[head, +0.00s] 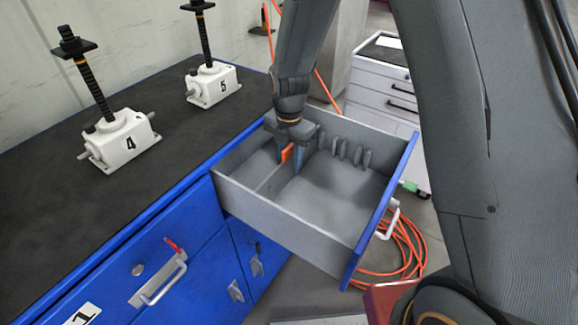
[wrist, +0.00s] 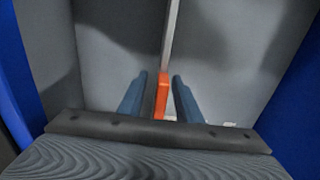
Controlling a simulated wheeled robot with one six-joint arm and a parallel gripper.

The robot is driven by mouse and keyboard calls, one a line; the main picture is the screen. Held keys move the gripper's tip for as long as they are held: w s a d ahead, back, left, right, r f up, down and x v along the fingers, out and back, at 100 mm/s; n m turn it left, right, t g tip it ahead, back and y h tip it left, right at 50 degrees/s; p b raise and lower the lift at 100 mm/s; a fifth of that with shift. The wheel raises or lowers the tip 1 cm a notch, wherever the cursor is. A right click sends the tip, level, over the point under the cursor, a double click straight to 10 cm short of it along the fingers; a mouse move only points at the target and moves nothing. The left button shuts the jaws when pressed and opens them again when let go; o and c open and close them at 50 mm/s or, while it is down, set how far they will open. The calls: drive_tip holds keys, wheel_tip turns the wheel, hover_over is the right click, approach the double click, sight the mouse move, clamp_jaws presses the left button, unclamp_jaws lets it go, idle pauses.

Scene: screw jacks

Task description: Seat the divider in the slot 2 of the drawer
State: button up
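The grey drawer (head: 300,222) is pulled out of the blue cabinet. The divider (head: 268,182) is a thin grey plate with an orange tab (head: 287,152); it stands upright across the drawer, towards the cabinet end. In the wrist view the divider shows as a thin pale strip (wrist: 172,35) edge-on, with the orange tab (wrist: 162,95) nearest me. My gripper (head: 297,160) is down in the drawer. Its two blue fingers (wrist: 160,95) are either side of the tab, with a visible gap on each side. The divider's lower edge and far end are hidden, so I cannot tell which slot they meet.
Several grey slot ribs (head: 350,152) line the drawer's far wall, right of my gripper. The drawer's right part is empty. White screw jacks 4 (head: 120,138) and 5 (head: 213,85) stand on the bench. An orange hose (head: 405,250) lies coiled beyond the drawer front.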

drive_tip(key=shift+c, duration=0.4)
clamp_jaws()
drive_tip(key=shift+r, duration=0.1)
wheel_tip(320, 180, up, 16)
drive_tip(key=b, duration=0.4)
drive_tip(key=s+d+r+p, duration=0.1)
drive_tip(key=s+d+r, duration=0.1)
drive_tip(key=s+d, duration=0.35)
drive_tip(key=shift+w+d+f+p, duration=0.15)
drive_tip(key=shift+f+p, duration=0.6)
drive_tip(key=shift+f, duration=2.25)
drive_tip(key=shift+w+d+f+p, duration=0.1)
drive_tip(key=shift+f+p, duration=0.65)
drive_tip(key=shift+f, duration=2.2)
drive_tip(key=shift+w+d+f+p, duration=0.15)
drive_tip(key=shift+f+p, duration=0.6)
drive_tip(key=shift+f, duration=2.25)
